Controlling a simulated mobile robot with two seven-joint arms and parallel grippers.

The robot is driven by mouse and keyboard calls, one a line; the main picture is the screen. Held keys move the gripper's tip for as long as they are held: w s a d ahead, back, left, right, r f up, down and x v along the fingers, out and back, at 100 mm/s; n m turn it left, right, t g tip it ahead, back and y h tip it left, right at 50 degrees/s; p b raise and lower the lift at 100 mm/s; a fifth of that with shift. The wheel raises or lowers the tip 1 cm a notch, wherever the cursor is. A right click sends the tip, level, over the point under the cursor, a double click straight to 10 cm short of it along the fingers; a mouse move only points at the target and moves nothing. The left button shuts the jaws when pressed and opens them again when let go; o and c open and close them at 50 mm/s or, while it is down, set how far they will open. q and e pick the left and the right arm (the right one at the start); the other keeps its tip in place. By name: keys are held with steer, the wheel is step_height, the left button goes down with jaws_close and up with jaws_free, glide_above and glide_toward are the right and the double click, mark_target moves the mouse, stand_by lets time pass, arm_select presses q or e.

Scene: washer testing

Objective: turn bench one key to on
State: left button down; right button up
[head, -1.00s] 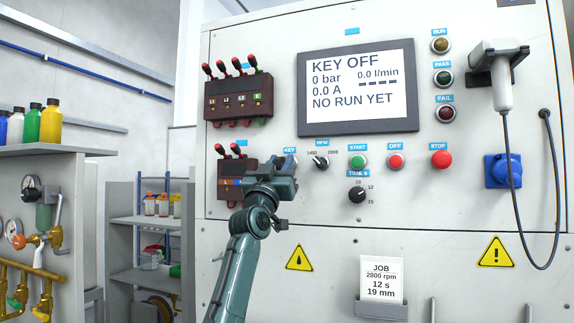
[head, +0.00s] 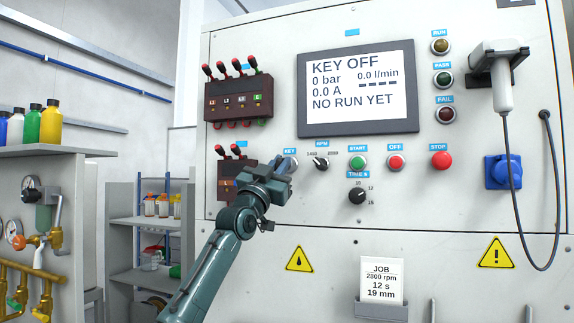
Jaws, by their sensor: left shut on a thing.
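The bench's key switch (head: 292,162) sits under the blue KEY label (head: 290,151), left of the RPM knob. My left gripper (head: 283,168) is at the switch and shut on its key. The gripper body is tilted and hides most of the key, so its angle cannot be read directly. The screen (head: 358,88) shows KEY OFF, 0 bar, 0.0 A and NO RUN YET. My right gripper is not in view.
Close right of the key are the RPM knob (head: 321,162), green START button (head: 358,162) and red OFF button (head: 396,162). The time knob (head: 357,195) is below. A dark terminal block with red plugs (head: 228,178) sits close left of my gripper.

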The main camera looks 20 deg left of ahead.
arm_select(q)
steer(key=shift+m+h, duration=0.9)
steer(key=shift+m, duration=0.1)
steer(key=shift+s+r, duration=0.1)
steer(key=shift+r, duration=0.05)
